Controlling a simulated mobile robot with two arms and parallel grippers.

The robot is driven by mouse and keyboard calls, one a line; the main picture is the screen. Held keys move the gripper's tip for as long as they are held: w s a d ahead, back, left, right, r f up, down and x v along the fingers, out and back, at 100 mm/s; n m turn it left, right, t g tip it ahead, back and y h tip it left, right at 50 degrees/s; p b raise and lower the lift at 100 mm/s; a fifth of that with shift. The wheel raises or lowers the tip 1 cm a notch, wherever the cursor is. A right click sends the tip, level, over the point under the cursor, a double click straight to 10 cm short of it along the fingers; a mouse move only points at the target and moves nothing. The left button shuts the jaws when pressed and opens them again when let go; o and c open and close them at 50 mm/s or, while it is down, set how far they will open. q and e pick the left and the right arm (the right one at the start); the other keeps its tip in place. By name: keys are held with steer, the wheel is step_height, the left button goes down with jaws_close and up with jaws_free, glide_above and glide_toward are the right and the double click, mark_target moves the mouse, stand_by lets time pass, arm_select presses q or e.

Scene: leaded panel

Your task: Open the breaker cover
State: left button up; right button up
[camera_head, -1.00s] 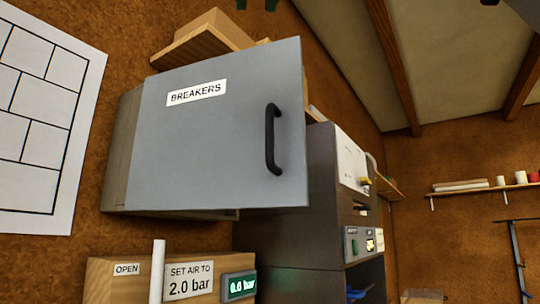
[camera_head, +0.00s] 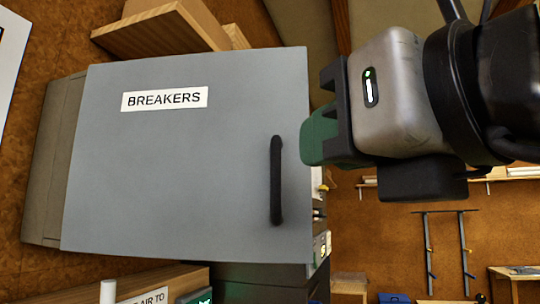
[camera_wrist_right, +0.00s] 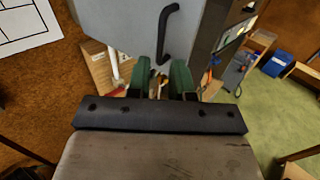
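The breaker cover (camera_head: 180,190) is a flat blue-grey panel labelled BREAKERS, on the front of a grey box (camera_head: 52,160) on the wall. Its black vertical bar handle (camera_head: 277,180) is near the right edge. I cannot tell whether the cover stands slightly ajar. My right gripper (camera_head: 312,140) has green fingers, just right of the handle in the head view. In the right wrist view the two fingers (camera_wrist_right: 163,70) are apart with nothing held between them, and the handle (camera_wrist_right: 165,35) lies beyond their tips. My left gripper is not in view.
A wooden shelf (camera_head: 165,30) is above the box. Below are a wooden box with an air-setting label (camera_head: 145,297) and a white upright cylinder (camera_head: 108,292). Green floor and a blue bin (camera_wrist_right: 278,64) show at right in the wrist view.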

mark_target(278, 163)
steer(key=p+x, duration=0.5)
steer(key=x, duration=0.4)
steer(key=shift+w+r, duration=0.15)
steer(key=shift+w+a, duration=0.15)
steer(key=shift+w, duration=0.3)
steer(key=shift+c, duration=0.4)
steer(key=shift+w, duration=0.1)
jaws_close()
